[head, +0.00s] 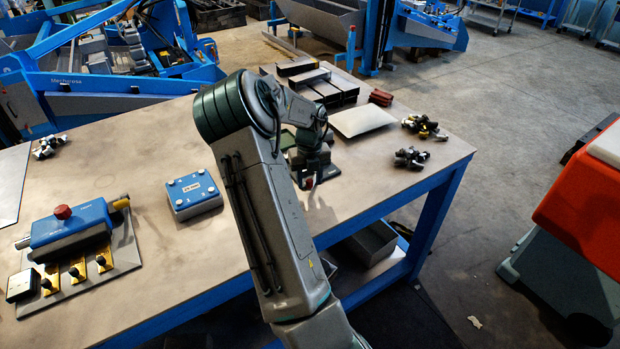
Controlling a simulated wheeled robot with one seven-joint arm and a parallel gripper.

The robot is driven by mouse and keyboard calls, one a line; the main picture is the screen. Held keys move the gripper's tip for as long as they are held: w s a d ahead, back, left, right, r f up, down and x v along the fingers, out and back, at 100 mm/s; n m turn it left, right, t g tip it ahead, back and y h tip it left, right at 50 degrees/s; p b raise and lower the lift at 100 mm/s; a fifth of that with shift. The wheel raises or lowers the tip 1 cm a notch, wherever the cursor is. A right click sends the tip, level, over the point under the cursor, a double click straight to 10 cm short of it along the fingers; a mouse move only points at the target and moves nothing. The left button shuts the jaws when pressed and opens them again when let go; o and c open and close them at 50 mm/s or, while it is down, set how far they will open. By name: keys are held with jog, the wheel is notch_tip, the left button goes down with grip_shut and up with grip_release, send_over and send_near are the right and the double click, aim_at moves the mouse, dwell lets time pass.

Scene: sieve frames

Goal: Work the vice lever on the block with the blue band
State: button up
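No vice lever or block with a blue band can be made out for certain. A blue-topped box (193,189) with pale markings stands on the table, left of my arm. A blue unit with a red knob (63,212) sits on a plate at the table's left, with a row of yellow and black clamps in front. My arm rises across the middle and bends down over the table beyond its elbow. My gripper is around the dark, cluttered spot (310,168) there, and its fingers cannot be told apart. A dark base and a small red tip show at that spot; my arm hides the rest.
Dark rectangular bars (325,88) are stacked at the back of the table, beside a pale flat plate (362,120). Small fittings (411,157) lie near the right edge. An orange-red bin (583,195) stands at right. The tabletop left of my arm is mostly clear.

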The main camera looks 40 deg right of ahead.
notch_tip(320, 180, up, 14)
jog(key=b, duration=0.1)
jog(key=shift+f+b, duration=0.15)
jog(key=shift+b, duration=0.25)
dwell(0.6)
